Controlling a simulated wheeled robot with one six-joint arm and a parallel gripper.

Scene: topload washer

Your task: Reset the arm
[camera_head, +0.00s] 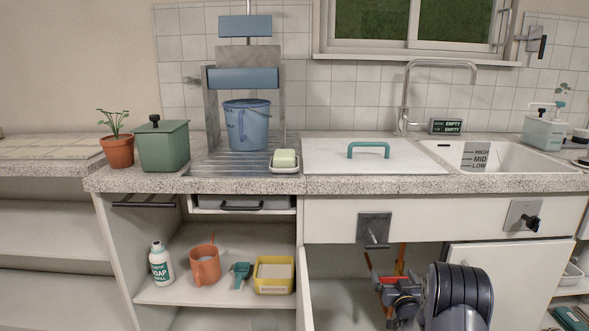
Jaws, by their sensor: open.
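My gripper (387,270) is low at the right of centre, in front of the open cabinet under the counter. Its orange fingers point up and stand apart, with nothing visible between them. My dark arm covers part of the cabinet opening and the white door beside it. A grey plate with a small lever (374,229) is on the cabinet front just above my gripper.
A white lid with a teal handle (368,150) lies on the counter beside the sink basin (513,158). A blue bucket (247,125) stands at the back left. The soap bottle (161,263), orange mug (205,265) and yellow tub (273,275) are on the shelf.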

